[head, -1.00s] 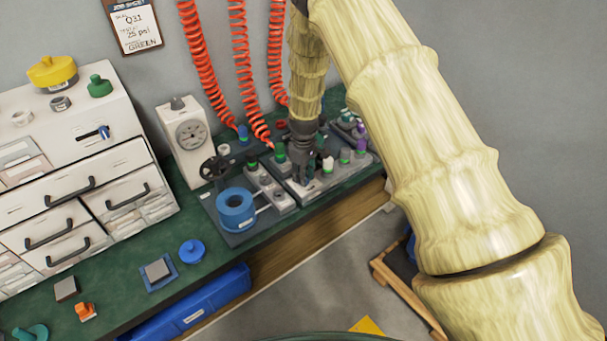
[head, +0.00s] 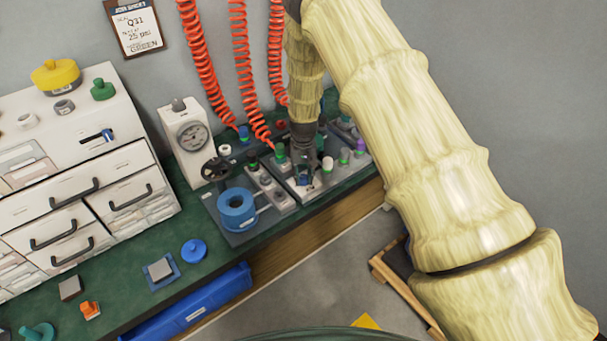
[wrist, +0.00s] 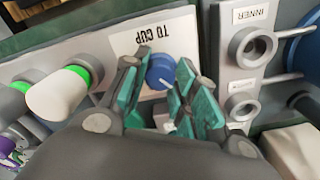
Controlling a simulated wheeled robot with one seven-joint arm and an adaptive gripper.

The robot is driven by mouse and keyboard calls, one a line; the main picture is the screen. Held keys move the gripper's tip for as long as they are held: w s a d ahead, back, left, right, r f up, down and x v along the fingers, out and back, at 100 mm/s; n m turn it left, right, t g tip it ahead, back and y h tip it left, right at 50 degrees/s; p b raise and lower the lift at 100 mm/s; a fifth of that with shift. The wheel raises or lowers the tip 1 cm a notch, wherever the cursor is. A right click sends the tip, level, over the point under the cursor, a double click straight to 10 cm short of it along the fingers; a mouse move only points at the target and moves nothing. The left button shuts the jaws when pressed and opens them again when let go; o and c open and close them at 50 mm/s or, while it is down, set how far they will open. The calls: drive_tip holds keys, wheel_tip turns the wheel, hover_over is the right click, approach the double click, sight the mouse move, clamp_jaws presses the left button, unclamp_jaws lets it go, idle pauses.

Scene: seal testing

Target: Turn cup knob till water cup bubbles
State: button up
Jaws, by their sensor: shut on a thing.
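The blue knob (wrist: 159,71) sits on a pale panel under the "TO CUP" label (wrist: 153,36), seen upside down in the wrist view. My gripper (wrist: 157,95) is shut on this knob, with one teal pad on each side. A white mark shows on the knob's face. In the head view my gripper (head: 305,170) points down at the panel's near end, and its fingers mostly hide the knob. A round blue cup (head: 237,208) stands on a dark plate left of my gripper. I cannot make out bubbles in it.
A handwheel (head: 216,168) and a dial gauge box (head: 190,136) stand behind the cup. A white knob with a green ring (wrist: 60,95) is beside my gripper. Red coiled hoses (head: 243,75) hang behind. A drawer cabinet (head: 75,190) fills the left.

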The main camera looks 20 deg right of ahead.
sight(304, 177)
drive_tip(key=shift+m, duration=0.6)
drive_tip(key=shift+w, duration=0.1)
drive_tip(key=o, duration=1.1)
drive_tip(key=shift+c, duration=0.2)
drive_tip(key=shift+r, duration=0.1)
wheel_tip(304, 177, up, 12)
